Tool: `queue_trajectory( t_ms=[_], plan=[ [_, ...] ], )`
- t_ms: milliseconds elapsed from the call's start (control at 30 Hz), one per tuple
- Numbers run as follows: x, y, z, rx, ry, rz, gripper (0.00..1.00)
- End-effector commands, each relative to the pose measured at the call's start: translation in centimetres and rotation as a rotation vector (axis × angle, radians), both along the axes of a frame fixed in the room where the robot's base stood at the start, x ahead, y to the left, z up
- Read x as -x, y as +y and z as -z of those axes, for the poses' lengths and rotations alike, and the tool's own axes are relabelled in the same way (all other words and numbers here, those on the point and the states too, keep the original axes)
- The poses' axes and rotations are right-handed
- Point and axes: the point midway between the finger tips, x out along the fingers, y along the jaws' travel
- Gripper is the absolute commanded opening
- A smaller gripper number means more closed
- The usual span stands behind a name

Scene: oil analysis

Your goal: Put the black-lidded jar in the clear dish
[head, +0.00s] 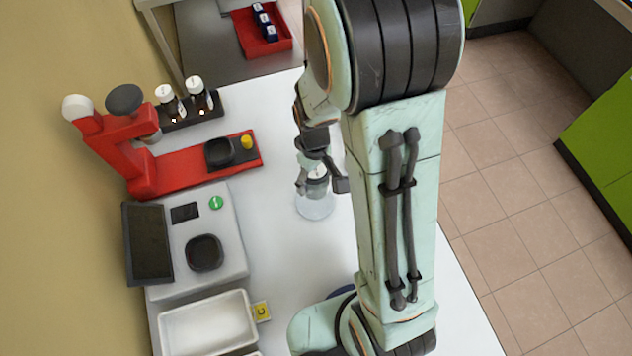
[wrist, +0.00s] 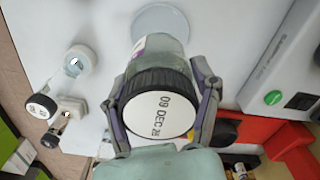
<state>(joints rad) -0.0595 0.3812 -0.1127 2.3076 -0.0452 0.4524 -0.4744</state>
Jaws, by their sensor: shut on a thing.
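The black-lidded jar (wrist: 158,100) is gripped between the fingers of my gripper (wrist: 163,112). In the head view the jar (head: 317,183) is partly covered by my gripper (head: 320,180). The clear dish (head: 314,210) is a round, shallow piece on the white table, just below the jar in the head view. The dish (wrist: 160,17) also shows past the jar's base in the wrist view. I cannot tell whether the jar touches it.
A red stand (head: 180,168) and a grey scale (head: 225,245) are left of the dish. Dark bottles (head: 200,98) stand in a black rack behind. A white tray (head: 205,325) lies at the front left. Small white-topped items (wrist: 75,62) are at the wrist view's left.

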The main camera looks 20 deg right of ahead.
Motion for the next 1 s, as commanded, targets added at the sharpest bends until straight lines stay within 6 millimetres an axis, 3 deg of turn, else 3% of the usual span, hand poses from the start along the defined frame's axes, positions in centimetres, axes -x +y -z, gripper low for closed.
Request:
queue_trajectory(
  t_ms=[100, 400, 833, 867, 933, 1000],
  plan=[
    [0.1, 0.0, 2.2, 0.000, 0.007, 0.001, 0.21],
    [0.0, 0.0, 6.2, -0.001, 0.004, 0.000, 0.21],
    [0.0, 0.0, 7.1, -0.001, 0.000, 0.000, 0.21],
    [0.0, 0.0, 7.1, -0.001, 0.000, 0.000, 0.65],
    [0.0, 0.0, 7.1, -0.001, 0.000, 0.000, 0.87],
    [0.0, 0.0, 7.1, -0.001, 0.000, 0.000, 0.88]
  ],
)
